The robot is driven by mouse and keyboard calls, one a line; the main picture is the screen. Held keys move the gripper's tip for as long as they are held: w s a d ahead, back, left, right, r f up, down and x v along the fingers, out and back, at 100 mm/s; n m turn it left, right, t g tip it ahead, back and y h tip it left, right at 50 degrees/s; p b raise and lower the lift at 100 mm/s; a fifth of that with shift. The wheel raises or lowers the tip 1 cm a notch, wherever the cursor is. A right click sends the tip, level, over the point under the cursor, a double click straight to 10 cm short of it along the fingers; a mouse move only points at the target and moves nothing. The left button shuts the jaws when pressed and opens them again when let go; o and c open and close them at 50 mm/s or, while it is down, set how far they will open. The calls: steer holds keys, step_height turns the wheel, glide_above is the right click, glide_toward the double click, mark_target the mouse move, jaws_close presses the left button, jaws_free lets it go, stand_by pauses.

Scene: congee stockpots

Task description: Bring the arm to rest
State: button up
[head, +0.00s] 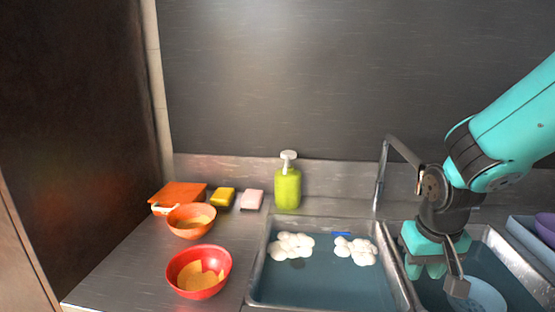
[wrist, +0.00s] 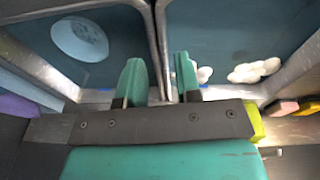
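My arm reaches in from the right in the head view, with my gripper (head: 426,270) pointing down over the right sink basin, near the divider. In the wrist view, the two teal fingers of my gripper (wrist: 160,78) stand apart with nothing between them. The metal sink divider shows behind the gap. A pale blue plate (head: 482,294) lies in the right basin, partly hidden by my wrist; it also shows whole in the wrist view (wrist: 79,38).
The left basin (head: 320,291) holds water and white foam (head: 291,245). A faucet (head: 380,178) stands behind, close to my arm. A green soap bottle (head: 287,189), sponges, an orange bowl (head: 191,221) and a red bowl (head: 199,272) stand left. A blue rack (head: 532,238) with a purple bowl (head: 546,228) is far right.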

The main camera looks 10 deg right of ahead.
steer(key=s+a+r+n+y, duration=0.1)
steer(key=s+a+r+n, duration=0.2)
steer(key=a, duration=0.3)
steer(key=s+a+r+n+g+y, duration=0.1)
steer(key=s+a+r+n+y, duration=0.1)
steer(key=s+a, duration=0.3)
steer(key=s+a+r+n+y, duration=0.2)
steer(key=s+a+r+n, duration=0.2)
steer(key=a, duration=0.3)
steer(key=shift+s+a+n+g, duration=0.3)
steer(key=shift+s+a+n, duration=0.1)
steer(key=shift+s, duration=0.05)
steer(key=shift+d, duration=0.1)
